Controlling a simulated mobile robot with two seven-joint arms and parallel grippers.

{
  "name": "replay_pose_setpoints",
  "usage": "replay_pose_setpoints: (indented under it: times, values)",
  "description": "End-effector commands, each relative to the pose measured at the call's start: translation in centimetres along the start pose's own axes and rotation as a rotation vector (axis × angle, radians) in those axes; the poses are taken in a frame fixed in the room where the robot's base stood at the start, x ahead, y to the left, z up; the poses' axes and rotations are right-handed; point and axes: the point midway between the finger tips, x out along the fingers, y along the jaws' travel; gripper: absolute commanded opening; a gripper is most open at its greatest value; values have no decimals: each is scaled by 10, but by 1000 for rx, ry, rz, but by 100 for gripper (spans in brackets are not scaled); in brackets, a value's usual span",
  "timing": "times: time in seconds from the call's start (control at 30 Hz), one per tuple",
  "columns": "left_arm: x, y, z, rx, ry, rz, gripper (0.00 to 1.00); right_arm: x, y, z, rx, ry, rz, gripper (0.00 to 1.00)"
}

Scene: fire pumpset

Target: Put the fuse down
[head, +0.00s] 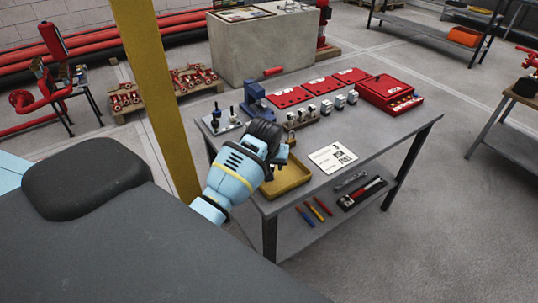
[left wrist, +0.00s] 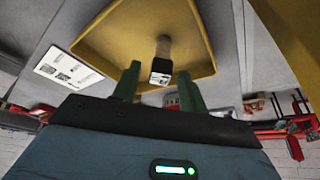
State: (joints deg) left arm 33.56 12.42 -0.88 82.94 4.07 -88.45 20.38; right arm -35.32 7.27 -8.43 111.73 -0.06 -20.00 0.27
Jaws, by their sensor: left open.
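A small fuse (left wrist: 161,68), grey with a dark, white-marked end, shows in the left wrist view at the yellow tray (left wrist: 100,42). My left gripper (left wrist: 159,88) is open, with one green finger on each side of the fuse and a gap showing to each. I cannot tell whether the fuse rests on the tray floor. In the head view my left gripper (head: 282,160) is over the yellow tray (head: 291,187) at the grey table's (head: 385,155) near left part, and hides the fuse there. My right gripper is not in view.
A printed sheet (head: 332,157) lies right of the tray. Behind stand several small grey blocks (head: 326,107), red panels (head: 290,97), a blue vise-like tool (head: 256,102) and a red case (head: 388,88). A yellow post (head: 158,90) rises left of the table. The table's front right is clear.

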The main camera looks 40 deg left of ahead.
Motion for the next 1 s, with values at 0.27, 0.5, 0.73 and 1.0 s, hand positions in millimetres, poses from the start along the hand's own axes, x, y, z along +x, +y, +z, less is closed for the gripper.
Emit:
replay_pose_setpoints:
  times: [0.27, 0.5, 0.73, 1.0]
  values:
    - [-51, 0, 0, 0, 4, 1, 43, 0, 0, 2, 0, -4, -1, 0]
    - [-92, 0, 0, 0, 2, 1, 43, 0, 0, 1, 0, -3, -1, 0]
    - [-110, 0, 0, 0, 1, 0, 43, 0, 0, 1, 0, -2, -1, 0]
    - [-111, 0, 1, 0, -1, 0, 43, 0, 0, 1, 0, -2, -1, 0]
